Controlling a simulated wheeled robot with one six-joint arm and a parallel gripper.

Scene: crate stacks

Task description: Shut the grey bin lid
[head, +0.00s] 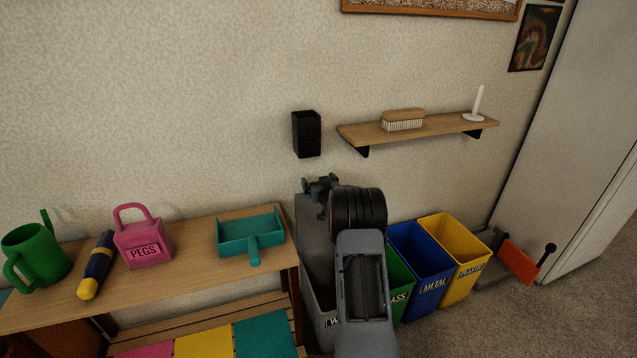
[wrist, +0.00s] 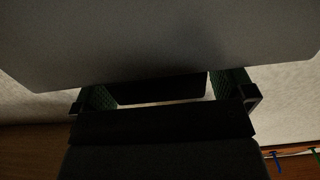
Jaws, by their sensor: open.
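Green (head: 398,285), blue (head: 420,260) and yellow (head: 455,255) open bins stand to the right. The table (head: 190,268) at left holds a teal dustpan (head: 250,234) and a pink peg holder (head: 143,245). A black wall box (head: 307,134) and a shelf (head: 440,127) are above.

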